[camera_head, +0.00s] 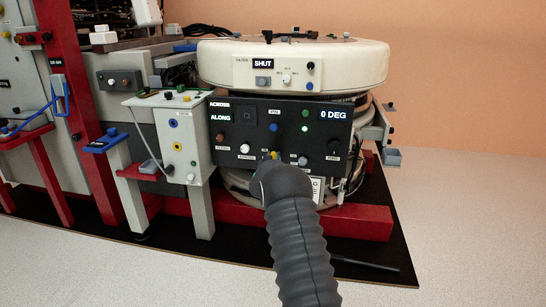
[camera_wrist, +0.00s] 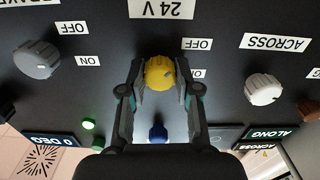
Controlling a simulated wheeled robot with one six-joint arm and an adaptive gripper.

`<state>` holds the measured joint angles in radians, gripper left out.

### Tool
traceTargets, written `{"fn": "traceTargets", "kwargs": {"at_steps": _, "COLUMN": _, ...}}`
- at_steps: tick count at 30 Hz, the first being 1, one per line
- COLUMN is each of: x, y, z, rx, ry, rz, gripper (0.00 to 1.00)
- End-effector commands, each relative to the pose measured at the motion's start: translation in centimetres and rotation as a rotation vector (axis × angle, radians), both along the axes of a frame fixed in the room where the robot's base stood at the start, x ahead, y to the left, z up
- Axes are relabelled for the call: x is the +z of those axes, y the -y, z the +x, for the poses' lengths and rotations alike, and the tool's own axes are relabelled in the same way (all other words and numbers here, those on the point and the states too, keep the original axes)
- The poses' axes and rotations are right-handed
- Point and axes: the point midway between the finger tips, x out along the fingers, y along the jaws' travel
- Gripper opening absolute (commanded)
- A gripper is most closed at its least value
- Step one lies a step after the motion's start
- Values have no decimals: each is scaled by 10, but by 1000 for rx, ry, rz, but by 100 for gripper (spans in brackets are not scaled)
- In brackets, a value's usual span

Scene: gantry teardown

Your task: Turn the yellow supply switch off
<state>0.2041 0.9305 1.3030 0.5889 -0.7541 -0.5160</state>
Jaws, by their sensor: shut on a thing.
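The yellow supply switch (camera_wrist: 159,73) is a round ridged knob on a dark control panel, under an upside-down "24 V" label in the wrist view. "OFF" and "ON" labels sit to its right there, the "ON" partly hidden by a finger. My gripper (camera_wrist: 160,78) has one finger on each side of the knob and is shut on it. Which label the knob points at is not clear. In the head view only a bit of the yellow knob (camera_head: 274,154) shows above my grey arm, which hides the fingers.
In the wrist view a grey knob (camera_wrist: 37,58) sits left of the yellow one and a white knob (camera_wrist: 263,88) right. A blue button (camera_wrist: 157,133) shows between the fingers. A white box (camera_head: 180,140) stands left of the dark panel (camera_head: 262,112) in the head view.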

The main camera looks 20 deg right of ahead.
Motion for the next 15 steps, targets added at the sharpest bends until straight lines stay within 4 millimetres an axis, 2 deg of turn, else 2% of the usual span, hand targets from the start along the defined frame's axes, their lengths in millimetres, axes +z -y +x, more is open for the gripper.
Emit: {"fn": "traceTargets", "kwargs": {"at_steps": 15, "x": 0, "y": 0, "z": 0, "rx": 0, "ry": -264, "rz": -387, "gripper": 0}}
